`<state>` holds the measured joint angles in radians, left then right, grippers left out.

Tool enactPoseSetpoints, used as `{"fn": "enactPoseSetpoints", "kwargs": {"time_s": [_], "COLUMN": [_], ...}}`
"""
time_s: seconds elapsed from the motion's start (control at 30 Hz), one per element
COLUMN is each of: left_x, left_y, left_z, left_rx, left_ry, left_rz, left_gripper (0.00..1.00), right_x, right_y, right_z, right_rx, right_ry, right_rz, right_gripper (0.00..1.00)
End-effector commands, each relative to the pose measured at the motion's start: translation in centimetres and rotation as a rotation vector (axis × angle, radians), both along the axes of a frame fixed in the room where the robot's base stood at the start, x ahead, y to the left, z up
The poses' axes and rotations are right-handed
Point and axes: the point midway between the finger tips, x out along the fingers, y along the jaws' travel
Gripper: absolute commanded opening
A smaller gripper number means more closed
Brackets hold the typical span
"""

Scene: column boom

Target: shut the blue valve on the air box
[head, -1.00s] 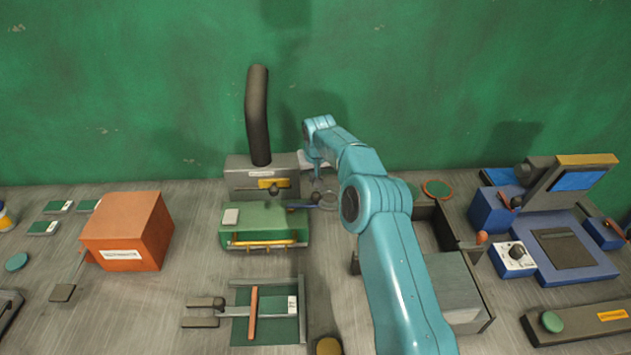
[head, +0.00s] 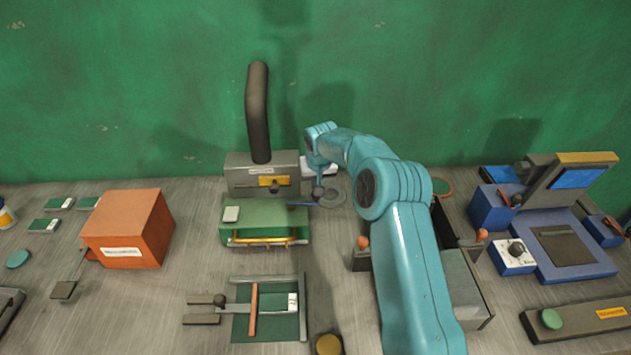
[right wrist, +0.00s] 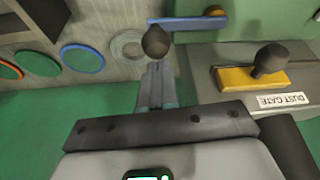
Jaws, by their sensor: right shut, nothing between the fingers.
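The blue valve lever (head: 299,205) sticks out to the right from the right end of the green box (head: 265,217), which I take for the air box. A dark round knob (head: 318,193) stands at its outer end. In the right wrist view the blue lever (right wrist: 186,23) lies crosswise with a brass pivot (right wrist: 215,11), and the knob (right wrist: 155,41) is right before my fingertips. My right gripper (right wrist: 157,78) is shut and empty. In the head view it (head: 317,180) points down just behind the knob; whether it touches cannot be told. My left gripper is not in view.
A grey dust gate box (head: 240,180) with a yellow slide and a dark pipe stands right behind the green box. A flat grey ring (head: 334,197) lies right of the lever. An orange box (head: 128,230) stands left. A green wall closes the back.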

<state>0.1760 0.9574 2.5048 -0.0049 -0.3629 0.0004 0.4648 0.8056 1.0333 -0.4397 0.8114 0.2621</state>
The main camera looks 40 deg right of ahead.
Motion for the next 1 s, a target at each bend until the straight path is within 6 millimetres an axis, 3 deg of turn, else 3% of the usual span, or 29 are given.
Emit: {"fn": "enactPoseSetpoints", "kwargs": {"time_s": [0.47, 0.8, 1.0], "left_x": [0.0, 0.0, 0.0], "left_y": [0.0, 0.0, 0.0], "left_z": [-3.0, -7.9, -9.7], "left_rx": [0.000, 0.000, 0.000], "left_ry": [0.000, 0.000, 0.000], "left_rz": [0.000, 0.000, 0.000], "left_gripper": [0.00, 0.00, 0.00], "right_x": [-0.8, -2.3, -3.1], "right_y": [0.6, 2.1, 3.3], "right_z": [-0.5, -0.8, -0.5], "right_rx": [0.001, 0.001, 0.001], "right_ry": [0.002, 0.001, 0.002], "right_rz": [-0.129, -0.414, -0.604], "right_gripper": [0.00, 0.00, 0.00]}}
